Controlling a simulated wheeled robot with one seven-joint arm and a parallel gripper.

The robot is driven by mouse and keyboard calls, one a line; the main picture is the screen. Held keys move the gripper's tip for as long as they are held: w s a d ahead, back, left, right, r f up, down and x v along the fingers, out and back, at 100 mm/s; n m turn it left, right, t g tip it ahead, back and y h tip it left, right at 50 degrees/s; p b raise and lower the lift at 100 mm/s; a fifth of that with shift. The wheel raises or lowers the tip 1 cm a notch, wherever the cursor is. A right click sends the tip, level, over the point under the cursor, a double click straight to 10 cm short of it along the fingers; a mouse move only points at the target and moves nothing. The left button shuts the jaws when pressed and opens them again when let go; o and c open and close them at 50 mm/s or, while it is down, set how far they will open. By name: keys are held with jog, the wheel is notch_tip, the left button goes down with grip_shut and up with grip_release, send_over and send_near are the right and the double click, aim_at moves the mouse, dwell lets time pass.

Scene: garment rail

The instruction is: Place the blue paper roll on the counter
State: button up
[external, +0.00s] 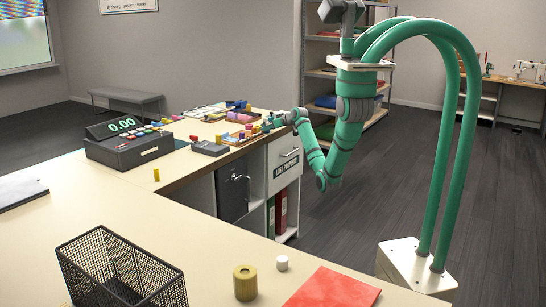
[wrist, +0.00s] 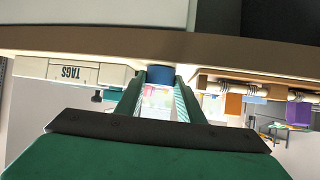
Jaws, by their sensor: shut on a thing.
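My gripper (external: 272,121) is at the far right edge of the counter (external: 118,195), reaching in from the right. In the wrist view my gripper (wrist: 158,88) is shut on the blue paper roll (wrist: 160,75), which shows between the fingertips against the brown counter edge band. In the external view the roll is too small and too close to the fingers to make out clearly. I cannot tell whether the roll touches the counter.
A cash register (external: 128,142) and a small grey device (external: 209,148) stand on the counter, near colourful small items (external: 238,135).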

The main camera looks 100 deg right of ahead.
jog(key=shift+f, duration=0.15)
jog(key=o, duration=0.7)
jog(key=shift+o, duration=0.2)
jog(key=shift+r, duration=0.25)
jog(key=v, duration=1.2)
jog(key=shift+f, duration=0.1)
